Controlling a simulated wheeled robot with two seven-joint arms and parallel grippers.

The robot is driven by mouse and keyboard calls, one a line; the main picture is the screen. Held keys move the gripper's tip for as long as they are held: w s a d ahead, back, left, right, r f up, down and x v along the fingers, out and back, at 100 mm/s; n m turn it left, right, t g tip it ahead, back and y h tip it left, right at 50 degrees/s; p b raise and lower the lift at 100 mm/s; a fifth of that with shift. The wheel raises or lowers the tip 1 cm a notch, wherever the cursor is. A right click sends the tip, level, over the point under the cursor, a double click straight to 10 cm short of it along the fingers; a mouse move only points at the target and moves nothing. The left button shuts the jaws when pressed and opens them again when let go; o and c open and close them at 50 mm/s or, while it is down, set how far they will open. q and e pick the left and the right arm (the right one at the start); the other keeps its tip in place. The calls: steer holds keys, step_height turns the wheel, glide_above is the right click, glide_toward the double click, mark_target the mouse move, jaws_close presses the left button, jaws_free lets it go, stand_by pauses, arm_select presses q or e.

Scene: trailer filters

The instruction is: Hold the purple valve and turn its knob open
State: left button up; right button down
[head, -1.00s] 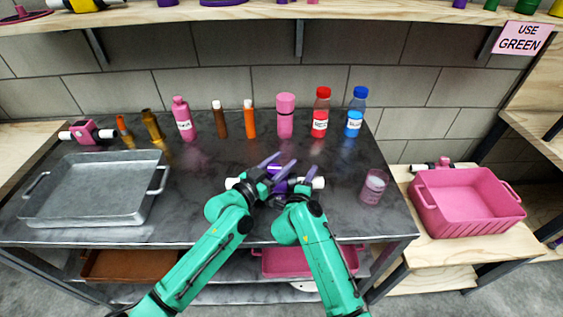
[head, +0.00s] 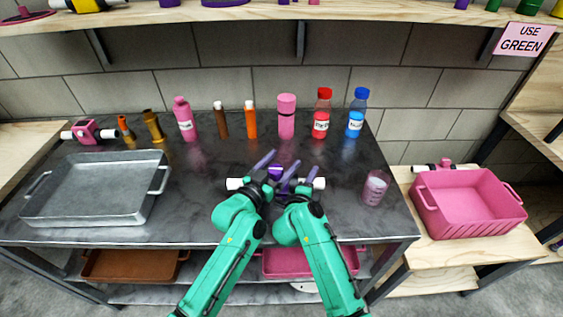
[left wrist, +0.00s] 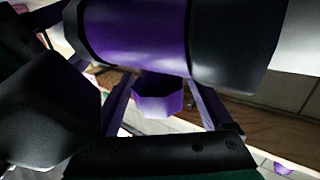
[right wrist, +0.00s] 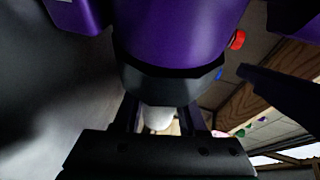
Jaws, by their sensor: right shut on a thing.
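The purple valve (head: 275,172) is at the dark table's front middle in the head view, its white pipe ends (head: 235,184) showing on both sides. My left gripper (head: 270,167) is at its left part. In the left wrist view, the open fingers (left wrist: 160,98) stand on either side of the purple knob (left wrist: 157,97), with gaps beside it. The purple body (left wrist: 135,35) and black collar lie across the top. My right gripper (head: 300,178) is shut on the valve's right part. In the right wrist view, a black collar (right wrist: 165,85) and white end (right wrist: 158,118) sit at its fingers.
A grey metal tray (head: 95,215) stands at the left. Several bottles line the back, including a pink one (head: 286,117). A pink cup (head: 375,187) stands right of the valve. A pink bin (head: 467,225) is on the right-hand bench. A sign (head: 522,40) reads "USE GREEN".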

arm_select(q)
steer(key=v, duration=1.2)
steer(key=shift+w, duration=0.1)
arm_select(e)
steer(key=shift+c, duration=2)
jaws_free()
